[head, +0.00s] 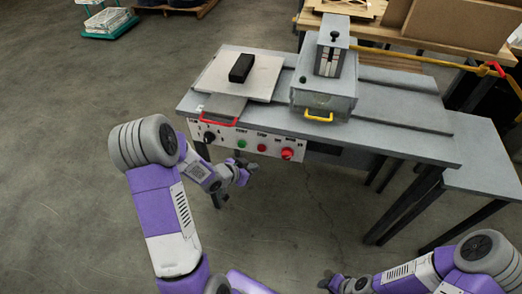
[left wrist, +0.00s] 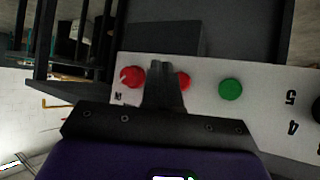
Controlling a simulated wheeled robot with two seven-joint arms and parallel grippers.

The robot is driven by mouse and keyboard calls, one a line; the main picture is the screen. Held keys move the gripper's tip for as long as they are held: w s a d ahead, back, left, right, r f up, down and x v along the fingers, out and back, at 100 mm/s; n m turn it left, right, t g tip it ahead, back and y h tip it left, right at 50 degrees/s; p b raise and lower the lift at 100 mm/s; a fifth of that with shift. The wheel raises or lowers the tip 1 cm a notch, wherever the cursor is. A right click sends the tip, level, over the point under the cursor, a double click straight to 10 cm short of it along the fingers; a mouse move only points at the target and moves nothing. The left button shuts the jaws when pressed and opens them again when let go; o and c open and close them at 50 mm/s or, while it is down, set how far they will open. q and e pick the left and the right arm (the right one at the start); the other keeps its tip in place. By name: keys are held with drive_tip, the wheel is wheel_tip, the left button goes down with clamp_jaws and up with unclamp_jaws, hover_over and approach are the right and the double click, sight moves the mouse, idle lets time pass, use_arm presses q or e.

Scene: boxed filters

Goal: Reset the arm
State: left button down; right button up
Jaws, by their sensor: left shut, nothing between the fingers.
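My left gripper (head: 243,174) is in front of and below the control panel (head: 222,139) on the front of the grey bench. In the left wrist view its fingers (left wrist: 166,72) are together and empty. They partly cover a small red button (left wrist: 185,80) on the panel, between the large red knob (left wrist: 132,76) and the green button (left wrist: 230,89). Contact with the panel cannot be made out. My left arm reaches in from the lower left, bent at the elbow. My right gripper (head: 328,282) is low at the bottom edge, small and dark, its fingers unclear.
On the bench (head: 400,135) stand a light plate (head: 213,75) with a black block (head: 241,68), and a grey box (head: 325,98) with a yellow handle. A red handle (head: 219,121) juts out above the panel. Bench legs stand at right.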

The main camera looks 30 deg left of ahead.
idle(0.6)
use_arm(q)
drive_tip(key=s+d+f+n+g+p, duration=0.35)
drive_tip(key=s+d+f, duration=0.4)
drive_tip(key=d, duration=0.35)
drive_tip(key=s+d+f+n+g+h+p, duration=0.1)
drive_tip(key=s+d+f+g, duration=0.3)
drive_tip(key=s+d, duration=0.5)
drive_tip(key=s+n+g+p, duration=0.1)
drive_tip(key=s+g, duration=0.1)
drive_tip(key=s, duration=0.1)
drive_tip(key=shift+s, duration=0.35)
drive_tip(key=shift+n, duration=0.35)
